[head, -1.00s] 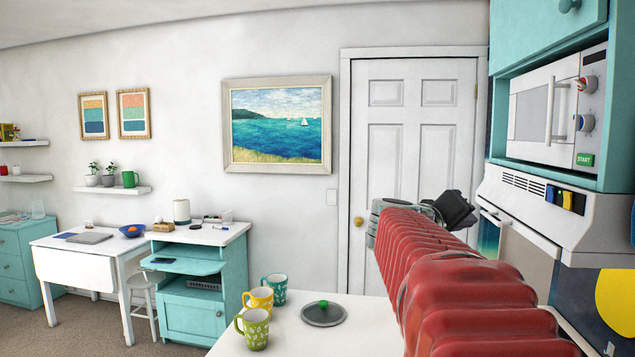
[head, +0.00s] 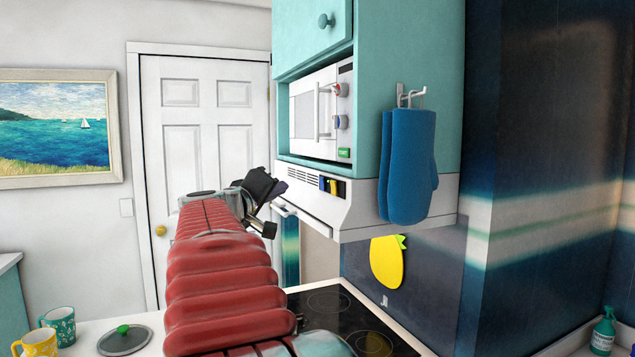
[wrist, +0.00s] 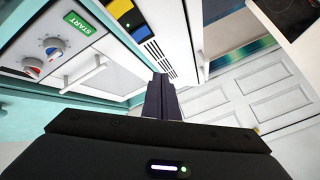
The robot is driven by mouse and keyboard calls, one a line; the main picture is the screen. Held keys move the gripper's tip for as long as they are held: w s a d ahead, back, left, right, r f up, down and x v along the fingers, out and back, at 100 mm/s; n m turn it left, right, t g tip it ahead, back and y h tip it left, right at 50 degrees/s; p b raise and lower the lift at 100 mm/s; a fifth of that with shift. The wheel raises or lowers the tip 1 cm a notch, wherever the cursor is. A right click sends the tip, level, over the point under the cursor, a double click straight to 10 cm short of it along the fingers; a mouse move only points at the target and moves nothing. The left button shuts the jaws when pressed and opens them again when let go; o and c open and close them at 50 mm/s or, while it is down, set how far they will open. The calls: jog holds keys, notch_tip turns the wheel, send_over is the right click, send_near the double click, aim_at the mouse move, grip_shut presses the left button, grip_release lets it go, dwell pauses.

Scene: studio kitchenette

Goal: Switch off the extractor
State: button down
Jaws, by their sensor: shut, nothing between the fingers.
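The extractor is a white hood (head: 350,206) under the microwave in the head view, with a slotted grille and a small panel of blue, dark and yellow switches (head: 329,185) on its front. In the wrist view the panel (wrist: 131,20) shows at the top, close to the slotted grille. Which way each switch is set is too small to tell. My gripper (head: 266,208) is in front of the hood, to the left of the panel in the head view. Its fingers (wrist: 160,97) are together and empty in the wrist view, apart from the switches.
The microwave (head: 316,108) sits above the hood, and a blue oven mitt (head: 407,165) hangs at its right. Below are a black hob (head: 330,302) and a yellow pineapple shape (head: 386,262).

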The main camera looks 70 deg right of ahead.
jog(key=s+d, duration=0.4)
jog(key=d, duration=0.1)
jog(key=shift+s+r, duration=0.4)
jog(key=shift+r, duration=0.05)
jog(key=shift+s, duration=0.1)
dwell(1.8)
jog(key=shift+s+d+r, duration=0.1)
jog(key=shift+s+d, duration=0.1)
jog(key=shift+d, duration=0.05)
jog(key=shift+s+d, duration=0.2)
dwell(0.9)
jog(key=shift+w+a, duration=0.1)
jog(key=shift+w+a, duration=0.4)
jog(key=shift+a, duration=0.05)
dwell(0.4)
jog(key=shift+w+a+f, duration=0.2)
jog(key=shift+w+a, duration=0.7)
jog(key=shift+w+a+f, duration=0.2)
jog(key=shift+w+a, duration=0.65)
